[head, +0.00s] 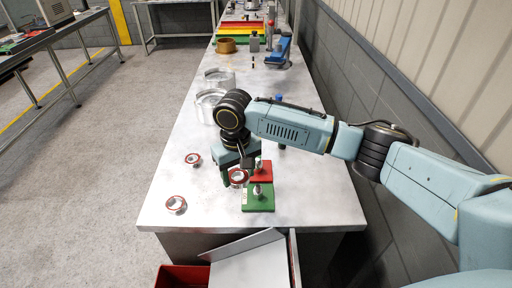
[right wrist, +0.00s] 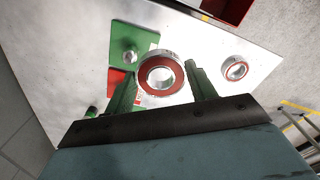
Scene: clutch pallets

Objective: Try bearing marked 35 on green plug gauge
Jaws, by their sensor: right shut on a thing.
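My right gripper (head: 238,172) is shut on a bearing (right wrist: 161,58) with a red-brown seal ring. The bearing also shows in the head view (head: 238,182), held just left of the gauges; its marking is not readable. The green plug gauge (head: 258,203) has a green base with an upright metal plug, near the table's front. It also shows in the right wrist view (right wrist: 145,38), beyond and left of the held bearing. The bearing is apart from the plug. The red plug gauge (head: 264,177) stands right behind the green one. My left gripper is not in view.
Two loose bearings lie on the table at left, one farther (head: 193,159) and one nearer (head: 175,205). Clear round containers (head: 207,106) stand behind my arm. A red bin (head: 180,277) and a grey panel (head: 245,262) are below the front edge. A wall runs along the right.

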